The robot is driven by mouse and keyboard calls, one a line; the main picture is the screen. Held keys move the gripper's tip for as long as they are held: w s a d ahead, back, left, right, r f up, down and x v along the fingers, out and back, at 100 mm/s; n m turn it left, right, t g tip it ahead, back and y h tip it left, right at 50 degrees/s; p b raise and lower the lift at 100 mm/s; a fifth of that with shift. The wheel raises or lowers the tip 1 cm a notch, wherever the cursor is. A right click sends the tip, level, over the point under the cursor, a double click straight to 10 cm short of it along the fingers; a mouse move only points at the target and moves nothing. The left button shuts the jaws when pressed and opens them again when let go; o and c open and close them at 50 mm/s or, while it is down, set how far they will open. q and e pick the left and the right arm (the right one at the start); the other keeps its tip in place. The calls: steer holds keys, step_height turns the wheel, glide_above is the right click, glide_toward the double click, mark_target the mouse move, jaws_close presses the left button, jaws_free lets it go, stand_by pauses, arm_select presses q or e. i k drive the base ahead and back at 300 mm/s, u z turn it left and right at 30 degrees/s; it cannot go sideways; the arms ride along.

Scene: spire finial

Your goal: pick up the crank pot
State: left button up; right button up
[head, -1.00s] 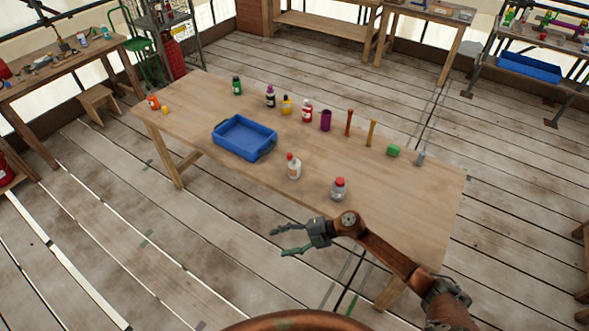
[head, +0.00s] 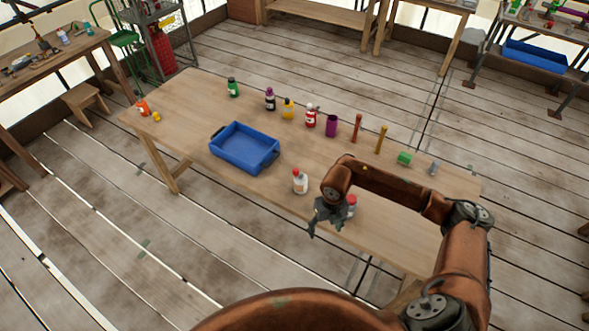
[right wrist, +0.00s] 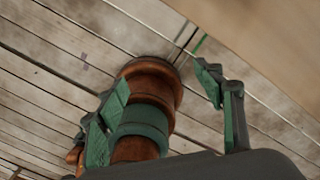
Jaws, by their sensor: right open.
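I cannot tell for certain which thing is the crank pot. A small jar with a red lid (head: 351,203) stands near the table's front edge, partly hidden behind my right gripper (head: 322,228). A white bottle with a red cap (head: 300,183) stands to its left, and a purple cup (head: 331,126) stands farther back. My right gripper is open and empty, pointing down at the front edge. In the right wrist view its green fingers (right wrist: 165,95) are spread over the floor and part of my own body. My left gripper is not in view.
The wooden table (head: 195,95) carries a blue tray (head: 244,150), and several bottles, sticks and small items along its back. An orange bottle (head: 143,108) is at the left end. The table's front right is clear beneath my arm. The table edge (right wrist: 270,45) shows in the right wrist view.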

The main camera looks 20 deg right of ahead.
mark_target(300, 186)
steer(key=i, duration=0.9)
